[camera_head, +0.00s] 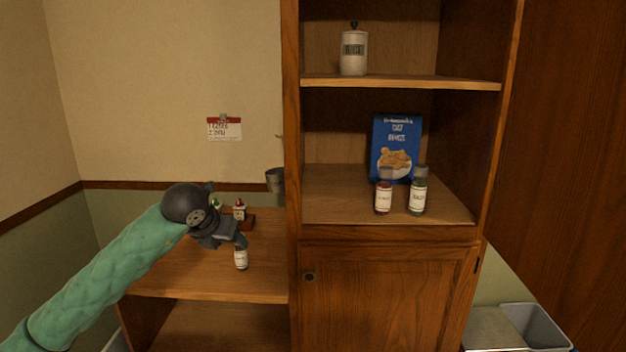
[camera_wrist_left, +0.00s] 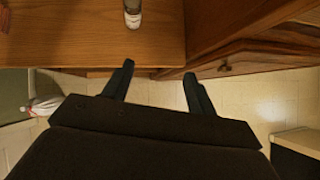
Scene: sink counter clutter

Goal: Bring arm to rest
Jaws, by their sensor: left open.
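My left arm, in a green quilted sleeve, reaches in from the left in the head view. Its dark gripper (camera_head: 242,241) is over the low wooden counter (camera_head: 200,284). In the left wrist view the gripper (camera_wrist_left: 158,72) is open, its two fingers apart with nothing between them. A small jar with a white label (camera_head: 241,259) stands on the counter just by the fingers in the head view. It also shows at the top of the left wrist view (camera_wrist_left: 132,14), beyond the fingertips and apart from them. My right gripper is not in view.
A tall wooden cabinet (camera_head: 291,150) stands right of the counter. Its shelf holds a blue box (camera_head: 397,145), a red-labelled jar (camera_head: 383,196) and a green jar (camera_head: 418,196). A white canister (camera_head: 354,52) stands higher. A grey bin (camera_head: 535,327) is at lower right.

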